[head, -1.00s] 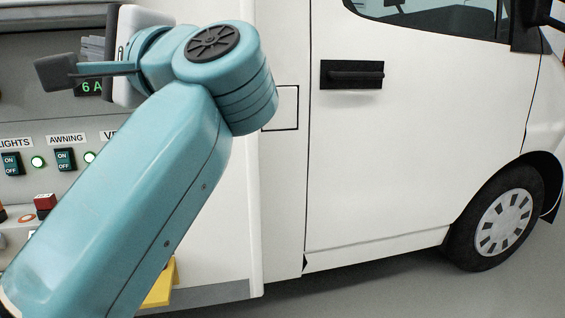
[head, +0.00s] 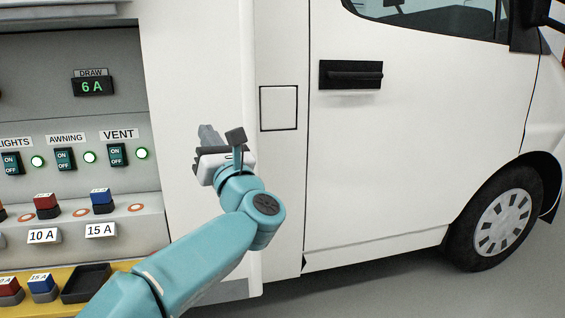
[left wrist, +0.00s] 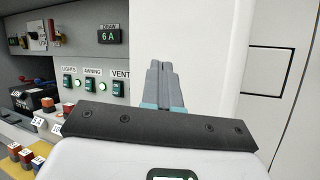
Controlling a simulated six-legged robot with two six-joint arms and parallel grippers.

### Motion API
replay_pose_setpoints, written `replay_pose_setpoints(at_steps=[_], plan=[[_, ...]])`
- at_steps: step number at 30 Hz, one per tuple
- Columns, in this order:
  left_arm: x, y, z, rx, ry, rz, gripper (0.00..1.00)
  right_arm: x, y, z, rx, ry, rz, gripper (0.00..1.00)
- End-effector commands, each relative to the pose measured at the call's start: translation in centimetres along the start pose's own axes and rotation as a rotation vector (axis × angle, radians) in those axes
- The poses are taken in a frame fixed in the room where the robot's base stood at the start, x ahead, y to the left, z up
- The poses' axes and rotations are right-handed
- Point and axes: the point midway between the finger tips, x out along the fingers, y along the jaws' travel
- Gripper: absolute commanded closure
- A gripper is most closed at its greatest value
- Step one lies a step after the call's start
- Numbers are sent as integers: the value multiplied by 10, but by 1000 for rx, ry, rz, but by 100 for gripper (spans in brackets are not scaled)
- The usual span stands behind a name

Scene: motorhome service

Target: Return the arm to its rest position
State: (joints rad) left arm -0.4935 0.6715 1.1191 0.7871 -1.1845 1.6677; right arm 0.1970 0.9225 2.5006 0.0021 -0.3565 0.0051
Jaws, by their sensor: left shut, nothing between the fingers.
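My left gripper (head: 210,137) is in front of the white body panel just right of the open service compartment in the head view. Its grey fingers point up and away and are shut with nothing between them. It also shows in the left wrist view (left wrist: 160,85), with the fingers together at the centre. My teal left arm (head: 190,270) reaches up from the bottom of the head view. The gripper appears apart from the panel, though the exact gap is hard to judge. My right gripper is not in view.
The compartment holds a DRAW display (head: 93,86) reading 6 A, a VENT switch (head: 117,154) with a lit green light, and a blue 15 A fuse (head: 102,200). A yellow tray (head: 62,274) sits below. The van door handle (head: 351,74) is right.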

Motion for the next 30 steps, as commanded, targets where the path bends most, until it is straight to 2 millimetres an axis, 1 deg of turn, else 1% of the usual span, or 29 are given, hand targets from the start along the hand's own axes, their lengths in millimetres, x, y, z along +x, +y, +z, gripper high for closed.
replay_pose_setpoints(at_steps=[1,5,6,8,9,11,12,14,15,19,21,23,24,26,27,29,30], plan=[[-2,-11,-22,99,8,-44,100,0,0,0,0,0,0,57],[-12,-38,-78,358,21,-170,100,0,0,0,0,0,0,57],[-16,-46,-95,433,23,-210,100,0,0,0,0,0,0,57],[-23,-54,-121,541,26,-269,100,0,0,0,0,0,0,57],[-28,-60,-139,611,29,-309,100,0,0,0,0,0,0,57],[-37,-67,-165,713,30,-373,100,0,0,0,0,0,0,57],[-44,-70,-183,779,30,-416,100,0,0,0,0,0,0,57],[-55,-75,-209,872,30,-480,100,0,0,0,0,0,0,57],[-63,-77,-226,934,28,-524,100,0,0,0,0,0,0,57],[-92,-80,-281,1119,18,-676,100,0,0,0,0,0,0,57],[-110,-80,-309,1210,9,-761,100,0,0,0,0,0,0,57],[-126,-78,-332,1284,-1,-835,100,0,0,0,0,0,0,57],[-138,-76,-347,1331,-11,-886,100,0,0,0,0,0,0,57],[-156,-72,-370,1396,-25,-965,100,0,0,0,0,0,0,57],[-169,-69,-384,1437,-36,-1018,100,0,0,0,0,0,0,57],[-188,-63,-403,1496,-57,-1100,100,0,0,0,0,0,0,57],[-202,-59,-416,1531,-70,-1156,100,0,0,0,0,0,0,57]])
